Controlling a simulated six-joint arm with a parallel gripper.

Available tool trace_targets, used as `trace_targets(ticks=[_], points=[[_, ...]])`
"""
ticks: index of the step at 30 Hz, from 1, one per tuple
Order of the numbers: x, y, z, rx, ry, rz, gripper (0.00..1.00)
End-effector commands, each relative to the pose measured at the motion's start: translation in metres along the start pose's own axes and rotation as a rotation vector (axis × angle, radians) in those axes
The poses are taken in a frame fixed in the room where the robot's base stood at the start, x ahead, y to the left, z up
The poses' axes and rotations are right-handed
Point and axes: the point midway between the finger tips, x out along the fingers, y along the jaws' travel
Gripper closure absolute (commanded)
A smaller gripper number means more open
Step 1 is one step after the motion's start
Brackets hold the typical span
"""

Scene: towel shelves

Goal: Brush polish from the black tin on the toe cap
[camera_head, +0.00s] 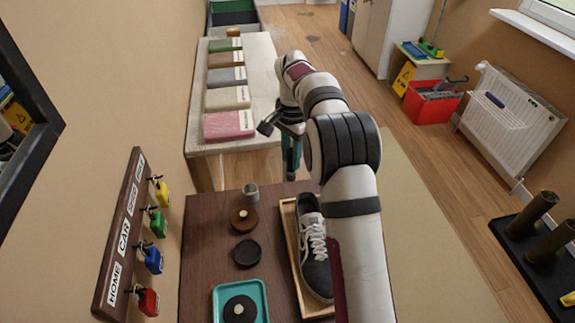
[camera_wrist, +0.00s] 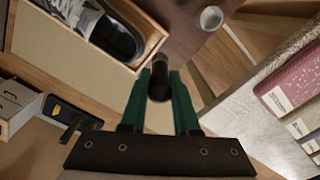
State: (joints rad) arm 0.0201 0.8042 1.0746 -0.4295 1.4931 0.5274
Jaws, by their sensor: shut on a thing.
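My gripper (camera_head: 291,165) hangs beyond the table's far edge, with green fingers pointing down. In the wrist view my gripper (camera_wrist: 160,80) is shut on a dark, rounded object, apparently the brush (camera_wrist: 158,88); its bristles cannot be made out. The dark shoe (camera_head: 311,240) with white laces lies in a shallow wooden tray (camera_head: 302,296), its black toe cap (camera_head: 318,281) toward the near side. A black round tin (camera_head: 247,253) stands left of the tray.
A brown round tin (camera_head: 243,217) and a metal cup (camera_head: 251,191) stand behind the black tin. A teal tray (camera_head: 218,300) holds a black disc with a pale knob (camera_head: 239,310). Key hooks (camera_head: 125,235) line the left wall. A bench with towels (camera_head: 228,124) stands behind.

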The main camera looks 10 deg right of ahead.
Motion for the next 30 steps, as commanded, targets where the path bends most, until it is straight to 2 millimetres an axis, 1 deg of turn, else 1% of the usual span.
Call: trace_targets(ticks=[2, 5, 8, 9, 11, 12, 15, 18, 20, 23, 30], points=[[0.000, 0.000, 0.001, -0.001, -0.002, 0.000, 1.00], [0.003, 0.002, 0.015, -0.007, -0.033, -0.001, 1.00], [0.009, 0.007, 0.047, -0.018, -0.104, -0.006, 1.00], [0.011, 0.010, 0.063, -0.021, -0.138, -0.008, 1.00], [0.014, 0.016, 0.087, -0.022, -0.190, -0.011, 1.00], [0.016, 0.021, 0.103, -0.022, -0.223, -0.012, 1.00], [0.020, 0.033, 0.137, -0.013, -0.294, -0.016, 1.00], [0.022, 0.041, 0.158, -0.004, -0.336, -0.016, 1.00], [0.025, 0.043, 0.163, 0.000, -0.349, -0.016, 1.00], [0.036, 0.043, 0.164, 0.001, -0.352, -0.015, 1.00], [0.068, 0.043, 0.164, 0.001, -0.351, -0.014, 1.00]])
